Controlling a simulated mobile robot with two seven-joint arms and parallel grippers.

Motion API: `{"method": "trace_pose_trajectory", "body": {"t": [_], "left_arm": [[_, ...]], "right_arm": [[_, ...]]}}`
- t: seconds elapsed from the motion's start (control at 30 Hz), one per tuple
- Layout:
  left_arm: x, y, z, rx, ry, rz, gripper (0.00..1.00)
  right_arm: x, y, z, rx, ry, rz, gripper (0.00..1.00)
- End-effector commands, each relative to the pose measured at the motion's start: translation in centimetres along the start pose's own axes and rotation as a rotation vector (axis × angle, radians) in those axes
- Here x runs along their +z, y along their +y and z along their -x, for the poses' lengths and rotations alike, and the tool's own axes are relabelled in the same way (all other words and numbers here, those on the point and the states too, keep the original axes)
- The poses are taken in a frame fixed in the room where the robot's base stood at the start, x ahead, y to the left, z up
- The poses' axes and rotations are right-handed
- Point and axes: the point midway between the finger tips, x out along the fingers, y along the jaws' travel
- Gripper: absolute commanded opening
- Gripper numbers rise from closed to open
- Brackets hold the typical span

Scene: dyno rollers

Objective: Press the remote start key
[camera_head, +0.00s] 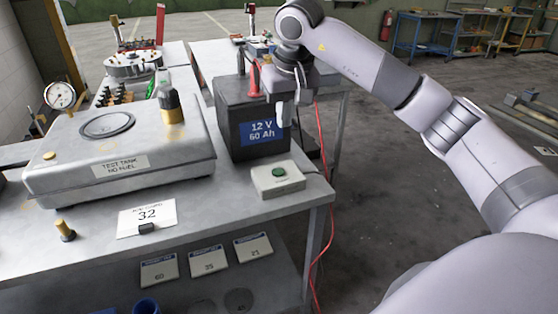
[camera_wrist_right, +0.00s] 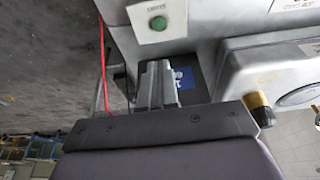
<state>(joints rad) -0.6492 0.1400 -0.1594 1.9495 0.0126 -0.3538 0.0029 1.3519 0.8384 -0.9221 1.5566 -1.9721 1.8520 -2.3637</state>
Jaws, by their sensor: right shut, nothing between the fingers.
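The remote start key is a green round button (camera_head: 278,172) on a small pale box (camera_head: 291,183) at the front right corner of the bench. The button also shows in the right wrist view (camera_wrist_right: 158,22), beyond my fingertips. My right gripper (camera_head: 284,110) is shut and empty. It hangs with its fingers down in front of or over the black 12 V battery (camera_head: 230,120), above and behind the button and apart from it. Its fingers also show in the right wrist view (camera_wrist_right: 155,68). I cannot tell whether the fingers touch the battery. My left gripper is not in view.
A grey test tank (camera_head: 60,165) fills the bench's left side. A red cable (camera_head: 322,150) hangs down beside the bench's right edge. The bench top (camera_head: 220,215) between card and box is clear.

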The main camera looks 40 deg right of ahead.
Motion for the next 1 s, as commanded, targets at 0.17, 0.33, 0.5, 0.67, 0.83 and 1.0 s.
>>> {"method": "trace_pose_trajectory", "body": {"t": [0.17,0.33,0.5,0.67,0.83,1.0], "left_arm": [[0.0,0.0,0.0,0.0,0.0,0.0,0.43],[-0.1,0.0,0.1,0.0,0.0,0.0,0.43],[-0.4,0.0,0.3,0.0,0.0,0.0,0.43],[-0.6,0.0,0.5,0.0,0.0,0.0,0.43],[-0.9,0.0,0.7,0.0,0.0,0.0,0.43],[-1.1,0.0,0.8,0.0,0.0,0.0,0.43]], "right_arm": [[0.0,-0.1,-0.6,-0.001,-0.003,-0.001,0.0],[0.1,-0.1,-2.9,-0.001,-0.007,-0.001,0.0],[0.1,-0.1,-6.6,-0.002,-0.008,-0.001,0.0],[0.1,-0.1,-9.9,-0.002,-0.006,-0.001,0.0],[0.8,-0.1,-12.3,-0.003,-0.004,0.0,0.0],[1.1,-0.1,-13.6,-0.003,-0.001,-0.001,0.0]]}}
